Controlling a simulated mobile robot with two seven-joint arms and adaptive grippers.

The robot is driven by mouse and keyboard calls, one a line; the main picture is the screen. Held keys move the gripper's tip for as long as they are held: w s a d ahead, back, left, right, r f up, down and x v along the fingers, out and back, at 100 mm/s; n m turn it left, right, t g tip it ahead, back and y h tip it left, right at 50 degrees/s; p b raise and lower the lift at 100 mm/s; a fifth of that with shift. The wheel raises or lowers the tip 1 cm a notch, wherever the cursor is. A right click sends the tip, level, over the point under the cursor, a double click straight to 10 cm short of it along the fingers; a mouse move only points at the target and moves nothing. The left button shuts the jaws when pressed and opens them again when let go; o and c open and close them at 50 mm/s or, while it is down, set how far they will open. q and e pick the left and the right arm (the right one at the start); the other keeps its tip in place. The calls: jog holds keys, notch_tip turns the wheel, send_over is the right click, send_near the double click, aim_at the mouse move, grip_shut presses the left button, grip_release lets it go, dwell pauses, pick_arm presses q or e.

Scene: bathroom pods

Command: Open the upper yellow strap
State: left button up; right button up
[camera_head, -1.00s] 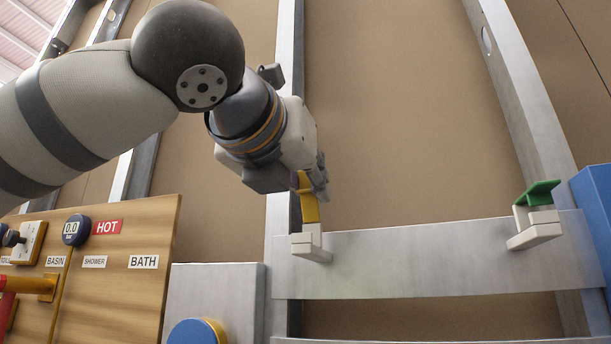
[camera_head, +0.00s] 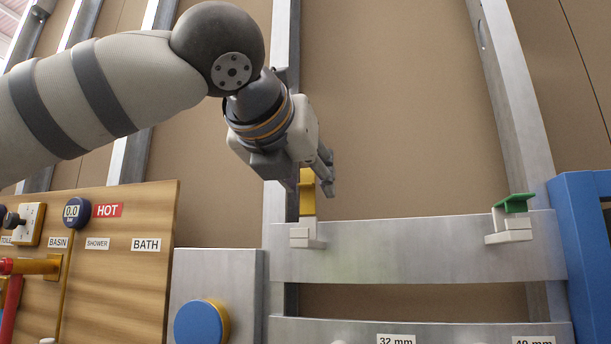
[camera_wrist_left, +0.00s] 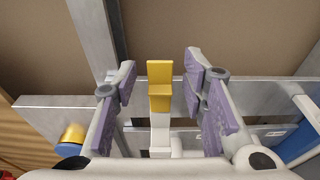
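The upper yellow strap (camera_head: 307,192) stands upright on a white clip base (camera_head: 303,238) at the left end of the upper metal rail. My left gripper (camera_head: 325,180) is just above and beside the strap in the head view. In the left wrist view the gripper (camera_wrist_left: 160,92) is open, with purple pads spread wide. The yellow strap (camera_wrist_left: 160,80) shows between the two fingers, with clear gaps on both sides, and neither pad touches it. My right gripper is not in view.
A green strap (camera_head: 515,203) sits on a similar white clip at the rail's right end. A blue frame (camera_head: 580,240) stands at far right. A wooden board (camera_head: 130,280) with gauge and labels is at left, beside a grey box with a blue knob (camera_head: 199,322).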

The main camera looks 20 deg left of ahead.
pick_arm(q)
jog(key=shift+s, duration=0.1)
jog(key=s+r, duration=0.2)
jog(key=s, duration=0.9)
jog(key=shift+s+a+r, duration=0.15)
jog(key=shift+s+a, duration=0.05)
jog(key=shift+s, duration=0.1)
